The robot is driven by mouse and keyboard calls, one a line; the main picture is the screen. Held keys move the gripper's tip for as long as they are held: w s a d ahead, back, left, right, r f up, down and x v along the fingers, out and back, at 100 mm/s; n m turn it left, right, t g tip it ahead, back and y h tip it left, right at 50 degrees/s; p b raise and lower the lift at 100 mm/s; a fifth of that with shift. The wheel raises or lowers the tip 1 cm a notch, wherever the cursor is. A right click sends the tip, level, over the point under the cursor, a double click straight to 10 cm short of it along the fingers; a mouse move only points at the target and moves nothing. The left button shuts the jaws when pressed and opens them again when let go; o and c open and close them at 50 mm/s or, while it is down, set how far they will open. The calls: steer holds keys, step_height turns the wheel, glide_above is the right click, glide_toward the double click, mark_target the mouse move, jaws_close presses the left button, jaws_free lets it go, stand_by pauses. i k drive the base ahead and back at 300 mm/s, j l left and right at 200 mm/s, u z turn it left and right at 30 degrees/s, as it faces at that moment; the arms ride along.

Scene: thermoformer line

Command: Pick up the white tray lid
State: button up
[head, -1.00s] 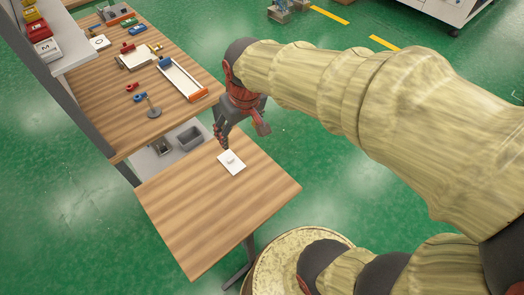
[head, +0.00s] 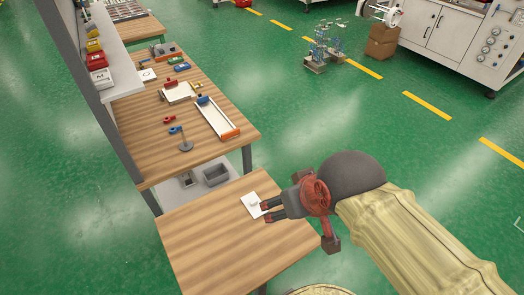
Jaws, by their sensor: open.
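The white tray lid (head: 252,204) is a small, flat white square with a raised knob on top. It lies on the near wooden table (head: 205,246), close to its back right edge. My gripper (head: 265,211) is at the lid's right side, its dark fingers pointing left. The fingers are open and their tips overlap the lid's right edge in the head view. I cannot tell whether they touch it or are above it. Nothing is seen between them clearly.
A grey bin (head: 216,176) sits on the shelf below. A grey upright (head: 85,85) stands left. Green floor lies open to the right.

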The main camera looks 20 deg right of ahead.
mark_target(251, 201)
steer(key=k+j+z, duration=0.15)
steer(key=j, duration=0.3)
steer(key=k+j+z, duration=0.1)
steer(key=k+j, duration=0.25)
steer(key=k+j+z, duration=0.15)
steer(key=k+j, duration=0.15)
steer(key=j, duration=0.15)
steer(key=i+j+z, duration=0.25)
steer(key=j, duration=0.55)
steer(key=j+z, duration=0.2)
steer(key=j, duration=0.55)
steer(key=i+j+z, duration=0.15)
steer(key=i+j, duration=0.35)
